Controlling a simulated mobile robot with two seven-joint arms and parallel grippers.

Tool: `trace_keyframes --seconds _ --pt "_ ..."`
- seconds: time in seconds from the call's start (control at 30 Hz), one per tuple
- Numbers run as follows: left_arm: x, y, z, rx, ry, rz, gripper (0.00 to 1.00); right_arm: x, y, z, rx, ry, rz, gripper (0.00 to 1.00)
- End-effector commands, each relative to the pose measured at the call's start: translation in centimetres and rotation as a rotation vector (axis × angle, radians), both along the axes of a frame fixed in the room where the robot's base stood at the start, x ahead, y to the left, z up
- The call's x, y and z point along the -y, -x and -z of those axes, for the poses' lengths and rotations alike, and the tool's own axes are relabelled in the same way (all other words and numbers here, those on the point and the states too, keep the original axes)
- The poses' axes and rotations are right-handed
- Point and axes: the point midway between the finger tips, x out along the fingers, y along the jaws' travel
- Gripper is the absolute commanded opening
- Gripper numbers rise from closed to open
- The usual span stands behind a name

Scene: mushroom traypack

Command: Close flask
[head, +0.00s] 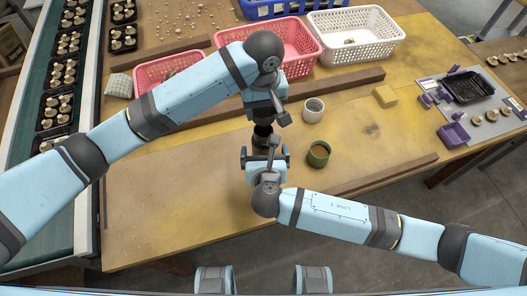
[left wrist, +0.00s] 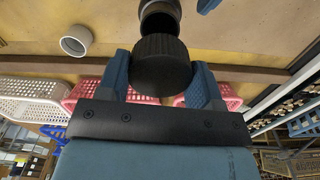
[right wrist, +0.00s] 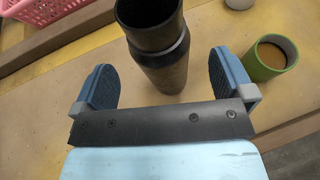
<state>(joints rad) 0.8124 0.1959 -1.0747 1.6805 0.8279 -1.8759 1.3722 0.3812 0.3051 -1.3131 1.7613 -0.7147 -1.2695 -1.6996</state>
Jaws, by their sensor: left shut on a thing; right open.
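The dark flask (head: 261,143) stands on the table between my two grippers, partly hidden in the head view. In the right wrist view the flask (right wrist: 162,60) is upright, with its wide mouth at the top of the picture. My left gripper (left wrist: 162,85) is shut on the black ribbed cap (left wrist: 161,66). The flask (left wrist: 160,14) shows just beyond the cap; I cannot tell whether they touch. My right gripper (right wrist: 158,80) is open, its fingers on either side of the flask's lower body in the picture, with gaps to it.
Wooden strips (head: 385,175) cross the table. Pink baskets (head: 168,72) and a white basket (head: 356,38) stand behind. The front-left table is clear.

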Motion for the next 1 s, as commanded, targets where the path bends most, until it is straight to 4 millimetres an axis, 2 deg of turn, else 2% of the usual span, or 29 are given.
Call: trace_keyframes --seconds 0.1,0.3,0.7,1.0 --pt "0.0 0.0 0.0 0.000 0.000 0.000 0.38 -0.1 -1.9 0.7 0.000 -0.001 0.001 1.00" --pt "0.0 0.0 0.0 0.000 0.000 0.000 0.38 -0.2 -3.8 1.6 -0.001 0.000 0.001 1.00" --pt "0.0 0.0 0.0 0.000 0.000 0.000 0.38 -0.2 -4.3 1.8 -0.001 -0.002 0.001 1.00" --pt "0.0 0.0 0.0 0.000 0.000 0.000 0.38 -0.2 -4.2 1.8 -0.001 -0.001 0.000 0.31"
